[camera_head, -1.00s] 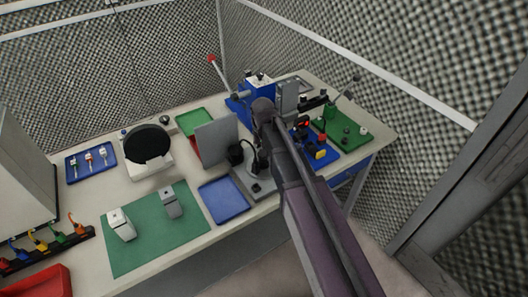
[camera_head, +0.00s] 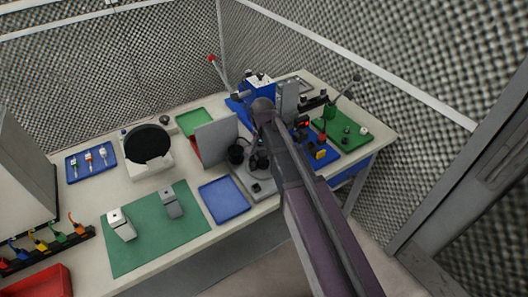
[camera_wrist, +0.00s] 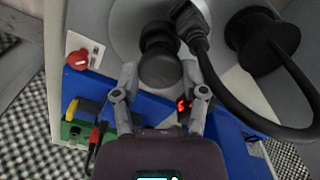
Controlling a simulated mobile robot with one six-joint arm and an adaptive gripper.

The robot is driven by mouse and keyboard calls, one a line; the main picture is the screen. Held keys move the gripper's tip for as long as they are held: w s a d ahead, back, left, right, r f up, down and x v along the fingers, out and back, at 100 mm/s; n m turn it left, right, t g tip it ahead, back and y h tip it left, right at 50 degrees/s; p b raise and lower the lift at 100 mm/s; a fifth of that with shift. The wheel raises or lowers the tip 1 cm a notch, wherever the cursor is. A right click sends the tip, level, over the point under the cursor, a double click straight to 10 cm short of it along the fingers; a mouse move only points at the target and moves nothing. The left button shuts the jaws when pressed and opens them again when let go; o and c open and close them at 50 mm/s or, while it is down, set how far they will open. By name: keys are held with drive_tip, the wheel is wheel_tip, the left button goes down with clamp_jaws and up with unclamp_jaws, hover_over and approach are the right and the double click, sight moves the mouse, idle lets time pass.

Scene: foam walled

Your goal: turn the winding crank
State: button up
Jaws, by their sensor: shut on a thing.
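The winding crank's dark round knob (camera_wrist: 160,68) shows in the wrist view, in front of a light grey rounded surface. My gripper (camera_wrist: 160,75) has one finger on each side of the knob and is shut on it. The fingers' exact contact is partly hidden. In the head view my arm covers much of the crank and gripper area, above a grey base plate (camera_head: 262,187) near the table's front edge. I cannot tell the crank's angle.
A black spool (camera_wrist: 262,40) and thick black cable (camera_wrist: 285,125) lie close on the right of my gripper. A red knob (camera_wrist: 78,58) is at the left. In the head view, a grey upright panel (camera_head: 216,143) and blue tray (camera_head: 223,199) stand left of the base.

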drive_tip(key=shift+w+m, duration=0.2)
drive_tip(key=shift+m, duration=7.9)
drive_tip(key=shift+s+m, duration=0.1)
drive_tip(key=shift+m, duration=2.2)
drive_tip(key=shift+m, duration=0.4)
drive_tip(key=o, duration=1.1)
drive_tip(key=shift+f, duration=0.1)
drive_tip(key=shift+o, duration=0.2)
